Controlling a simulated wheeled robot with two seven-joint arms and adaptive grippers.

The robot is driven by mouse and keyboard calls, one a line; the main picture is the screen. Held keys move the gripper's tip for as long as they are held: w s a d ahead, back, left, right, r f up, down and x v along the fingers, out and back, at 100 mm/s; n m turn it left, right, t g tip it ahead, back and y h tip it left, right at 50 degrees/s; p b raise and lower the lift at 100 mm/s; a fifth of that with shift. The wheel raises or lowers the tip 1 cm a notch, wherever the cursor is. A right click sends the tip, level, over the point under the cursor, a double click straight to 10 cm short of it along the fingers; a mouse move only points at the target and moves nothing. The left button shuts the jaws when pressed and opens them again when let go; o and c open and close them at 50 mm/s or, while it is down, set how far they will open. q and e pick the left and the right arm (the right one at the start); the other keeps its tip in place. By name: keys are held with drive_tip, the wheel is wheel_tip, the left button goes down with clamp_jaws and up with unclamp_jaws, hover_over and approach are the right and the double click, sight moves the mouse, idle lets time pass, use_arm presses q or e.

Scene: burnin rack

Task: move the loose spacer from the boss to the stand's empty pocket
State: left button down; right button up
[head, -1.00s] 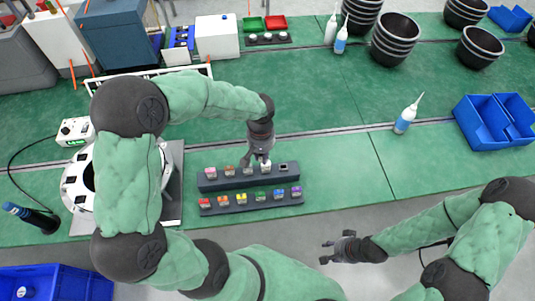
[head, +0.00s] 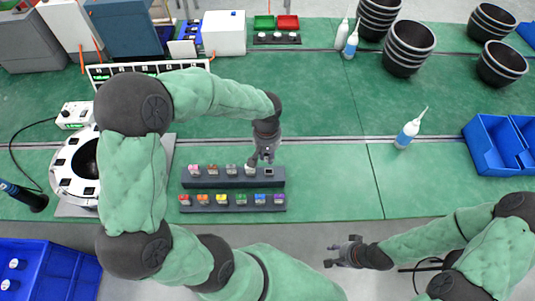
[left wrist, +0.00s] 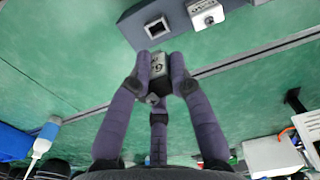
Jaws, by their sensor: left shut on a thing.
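My left gripper (head: 262,160) is shut on a small grey block with dark markings, the spacer (left wrist: 158,68), which shows between its fingers in the left wrist view. It hangs close to the dark stand (head: 222,181), near the right end of its back row. The stand's empty square pocket (head: 269,171) is there; in the left wrist view the pocket (left wrist: 157,27) lies just beyond the held spacer, apart from it. A white-topped spacer (left wrist: 205,12) sits beside the pocket. My right gripper (head: 340,251) is open and empty, away from the stand. I cannot make out the boss.
The stand's front row (head: 232,203) holds several coloured spacers. A white round fixture (head: 72,168) stands to the left. A squeeze bottle (head: 408,132) and blue bins (head: 488,152) are to the right. The green mat between stand and bottle is clear.

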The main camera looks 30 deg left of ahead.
sight(267, 160)
use_arm(q)
drive_tip(key=shift+f+b, duration=2.25)
drive_tip(key=shift+f, duration=0.65)
drive_tip(key=shift+f+b, duration=1.2)
drive_tip(key=c, duration=1.1)
unclamp_jaws()
drive_tip(key=shift+o, duration=0.2)
wheel_tip(267, 160, up, 12)
drive_tip(key=shift+s+a, duration=0.1)
